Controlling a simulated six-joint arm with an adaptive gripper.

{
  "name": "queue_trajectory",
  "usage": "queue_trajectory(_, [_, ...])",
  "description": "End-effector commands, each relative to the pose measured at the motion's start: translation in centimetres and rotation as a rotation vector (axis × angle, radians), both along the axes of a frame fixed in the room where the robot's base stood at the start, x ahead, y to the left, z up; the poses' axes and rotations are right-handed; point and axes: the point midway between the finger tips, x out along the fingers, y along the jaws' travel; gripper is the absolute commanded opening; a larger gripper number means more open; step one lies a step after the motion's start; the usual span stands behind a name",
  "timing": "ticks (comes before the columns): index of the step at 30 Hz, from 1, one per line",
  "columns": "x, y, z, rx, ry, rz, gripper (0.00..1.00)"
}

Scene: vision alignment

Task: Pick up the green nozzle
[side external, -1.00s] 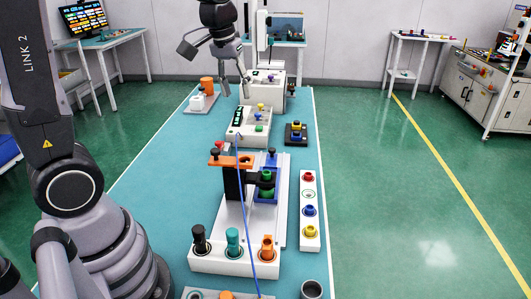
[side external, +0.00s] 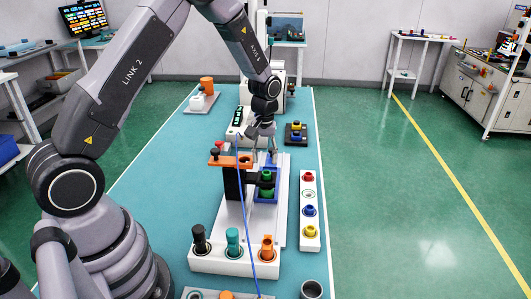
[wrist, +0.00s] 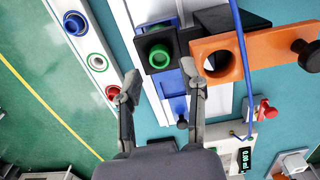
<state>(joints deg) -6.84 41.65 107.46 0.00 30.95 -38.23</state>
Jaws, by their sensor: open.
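A green ring-shaped nozzle (wrist: 160,57) sits in a black holder block (wrist: 146,42) in the wrist view. In the side external view, the green nozzle (side external: 267,176) shows at the black arm of the fixture, above a blue tray (side external: 274,197) that has more green in it. My gripper (wrist: 161,78) is open and empty, its two fingertips apart on either side of the view just short of the nozzle. In the side view my gripper (side external: 262,150) hangs just behind the fixture, partly hidden among its parts.
An orange plate (wrist: 255,55) with a hole and black knob lies close right of the holder. A white strip (side external: 309,240) holds red, blue and yellow pieces, plus a green-ringed slot (side external: 309,194). Three pieces stand in a white front block (side external: 225,262).

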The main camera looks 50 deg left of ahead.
Motion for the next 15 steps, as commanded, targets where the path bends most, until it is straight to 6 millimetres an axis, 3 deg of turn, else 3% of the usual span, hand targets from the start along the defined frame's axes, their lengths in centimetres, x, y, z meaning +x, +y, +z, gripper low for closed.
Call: queue_trajectory(15, [0.5, 0.0, -5.5, -0.001, -0.001, -0.001, 0.41])
